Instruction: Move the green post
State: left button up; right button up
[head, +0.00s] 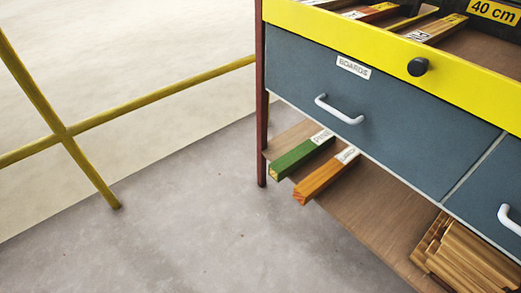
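The green post (299,157) is a square wooden bar with a green side and a pale end. It lies on the low wooden shelf under the grey drawers, with its near end at the shelf's left edge. A white label with lettering is on its top farther back. Its far end is hidden under the drawer. An orange post (322,179) with a similar label lies beside it on the right. Neither of my grippers is in view.
The cabinet has blue-grey drawers (300,75) with white handles (338,110) and a yellow top edge (350,35) with a black knob (418,67). A brown leg (261,120) stands left of the green post. Timber pieces (465,255) lie at lower right. A yellow railing (160,100) stands left; the grey floor (190,225) is clear.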

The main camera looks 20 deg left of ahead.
aim_at(281, 168)
jog(key=u, duration=0.15)
jog(key=i, duration=0.2)
jog(key=i+l+u, duration=0.1)
jog(key=u, duration=0.3)
jog(key=i+l+u, duration=0.1)
jog(key=u, duration=0.3)
jog(key=i+l+u, duration=0.15)
jog(key=u, duration=0.65)
